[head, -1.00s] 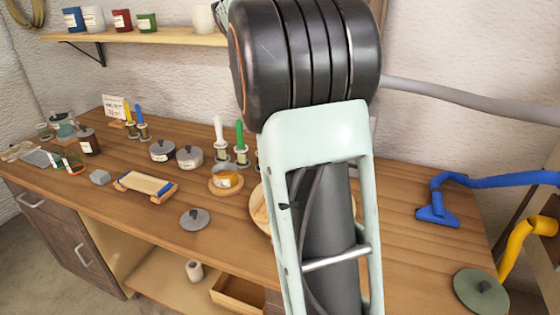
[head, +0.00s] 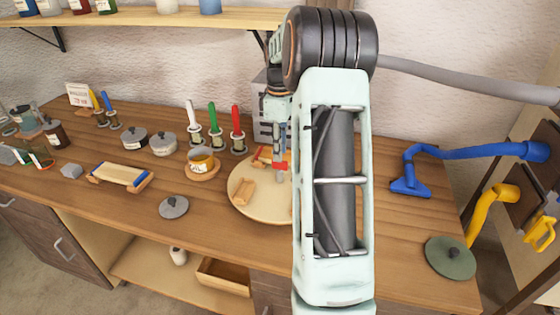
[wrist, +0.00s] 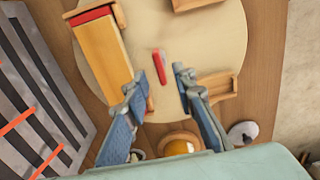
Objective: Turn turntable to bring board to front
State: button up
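The turntable (head: 262,208) is a round, pale wooden disc on the bench, partly hidden behind my arm; it fills much of the wrist view (wrist: 220,40). An orange wooden board with a red end (wrist: 110,55) lies on its left side in the wrist view; in the head view an orange-and-red piece (head: 262,156) shows at the disc's back. A small red peg (wrist: 159,64) is on the disc. My gripper (head: 280,175) is over the disc, pointing down. In the wrist view its fingers (wrist: 160,76) are apart, with the peg in line with the gap; contact cannot be told.
Wooden holders (head: 243,191) sit on the disc. A grey slotted rack (wrist: 35,85) stands close beside it. An amber pot (head: 202,161) and a grey lid (head: 174,207) are to the left.

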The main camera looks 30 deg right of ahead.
aim_at(280, 173)
jog(key=shift+f, duration=2.3)
grip_shut()
